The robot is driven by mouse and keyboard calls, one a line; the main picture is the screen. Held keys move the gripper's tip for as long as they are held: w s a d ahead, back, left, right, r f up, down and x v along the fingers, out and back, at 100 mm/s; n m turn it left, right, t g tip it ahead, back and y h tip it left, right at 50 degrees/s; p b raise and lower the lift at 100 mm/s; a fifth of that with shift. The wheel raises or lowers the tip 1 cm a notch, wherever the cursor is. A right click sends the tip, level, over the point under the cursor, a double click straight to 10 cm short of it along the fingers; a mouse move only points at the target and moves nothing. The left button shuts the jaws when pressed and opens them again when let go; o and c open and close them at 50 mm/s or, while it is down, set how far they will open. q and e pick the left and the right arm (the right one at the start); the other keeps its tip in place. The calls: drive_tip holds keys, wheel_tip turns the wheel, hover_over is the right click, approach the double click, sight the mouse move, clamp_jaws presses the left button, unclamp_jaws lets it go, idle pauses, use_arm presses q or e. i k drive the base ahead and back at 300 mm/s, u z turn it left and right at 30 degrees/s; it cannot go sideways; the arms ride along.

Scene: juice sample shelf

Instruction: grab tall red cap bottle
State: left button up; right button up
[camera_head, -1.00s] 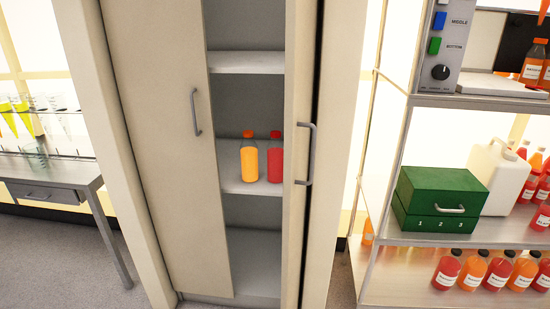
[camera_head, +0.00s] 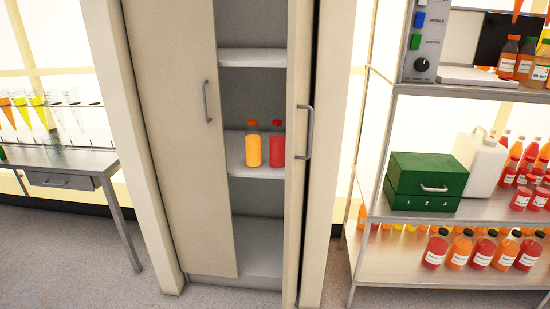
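A tall bottle of red liquid with a red cap (camera_head: 276,146) stands upright on the middle shelf (camera_head: 250,178) inside the tall cabinet. A bottle of orange liquid with an orange cap (camera_head: 253,147) stands close on its left, on the same shelf. Both show between the cabinet doors, which stand partly open. The right door's edge is just to the right of the red bottle. Neither of my grippers shows in the head view.
The left cabinet door (camera_head: 185,140) and the right door handle (camera_head: 305,132) flank the narrow opening. A metal rack on the right holds a green box (camera_head: 425,176), a white jug (camera_head: 483,165) and many small bottles. A table (camera_head: 75,162) stands left. The floor in front is clear.

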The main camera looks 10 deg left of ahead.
sight(277, 136)
drive_tip(key=u, duration=1.05)
drive_tip(key=i, duration=0.3)
drive_tip(key=u, duration=0.8)
drive_tip(key=i, duration=1.2)
drive_tip(key=z, duration=0.45)
drive_tip(key=i, duration=1.05)
drive_tip(key=z, duration=1.25)
drive_tip(key=i, duration=0.25)
drive_tip(key=z, duration=0.3)
